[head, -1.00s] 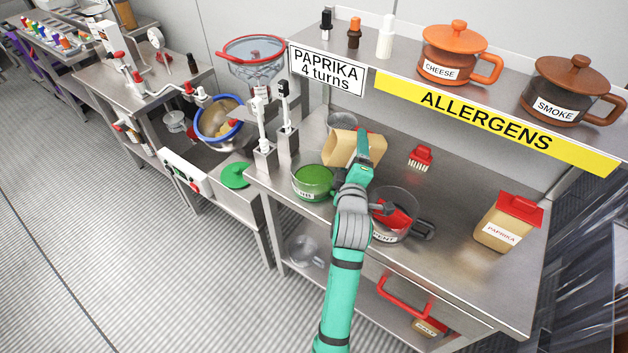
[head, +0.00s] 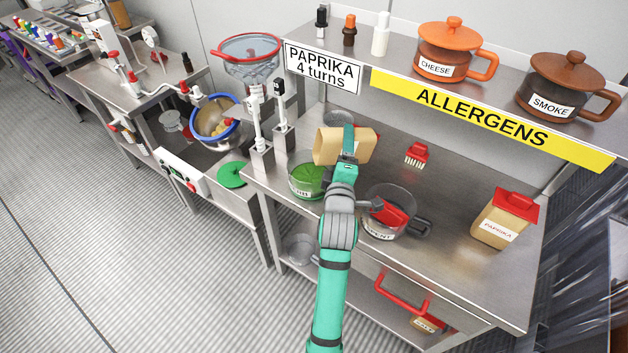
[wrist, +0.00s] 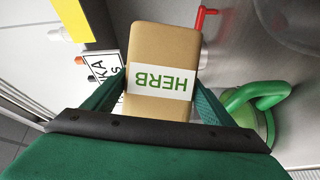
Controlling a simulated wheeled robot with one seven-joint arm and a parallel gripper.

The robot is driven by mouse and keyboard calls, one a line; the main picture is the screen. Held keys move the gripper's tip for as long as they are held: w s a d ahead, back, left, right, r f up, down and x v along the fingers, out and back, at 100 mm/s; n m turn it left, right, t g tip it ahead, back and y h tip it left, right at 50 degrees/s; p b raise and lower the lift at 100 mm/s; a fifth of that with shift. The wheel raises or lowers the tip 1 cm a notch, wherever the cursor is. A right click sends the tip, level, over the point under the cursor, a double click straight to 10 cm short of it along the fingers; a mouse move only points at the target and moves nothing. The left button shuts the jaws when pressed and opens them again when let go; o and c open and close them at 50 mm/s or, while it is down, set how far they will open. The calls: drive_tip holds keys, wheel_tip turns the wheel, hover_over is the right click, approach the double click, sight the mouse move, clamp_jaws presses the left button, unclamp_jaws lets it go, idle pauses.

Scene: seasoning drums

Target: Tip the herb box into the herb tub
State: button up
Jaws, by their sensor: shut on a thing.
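The tan herb box (head: 328,147) is in my gripper (head: 348,150), lying roughly on its side with its left end above the back of the herb tub. In the wrist view the box (wrist: 160,50) sits between both fingers, its HERB label upside down. The herb tub (head: 306,182) is a clear round container with green inside, standing on the bench just left of my arm. Its label is partly hidden by my arm. Whether anything is falling from the box is too small to tell.
A clear container (head: 392,213) with a red scoop stands right of my arm. A red brush (head: 416,154) and a paprika box (head: 504,218) are further right. Dispenser posts (head: 281,128) stand left of the herb box. A green lid (head: 232,174) lies on the lower left surface.

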drive_tip(key=shift+s+a, duration=0.1)
drive_tip(key=shift+a, duration=0.05)
drive_tip(key=shift+d+n, duration=0.2)
drive_tip(key=shift+n, duration=0.1)
drive_tip(key=shift+f, duration=0.15)
drive_tip(key=shift+d, duration=0.2)
drive_tip(key=shift+a+n, duration=0.4)
drive_tip(key=shift+a, duration=0.25)
drive_tip(key=shift+a+f, duration=0.1)
drive_tip(key=shift+a, duration=0.1)
drive_tip(key=shift+t, duration=0.3)
drive_tip(key=shift+d+n, duration=0.1)
drive_tip(key=shift+n, duration=0.2)
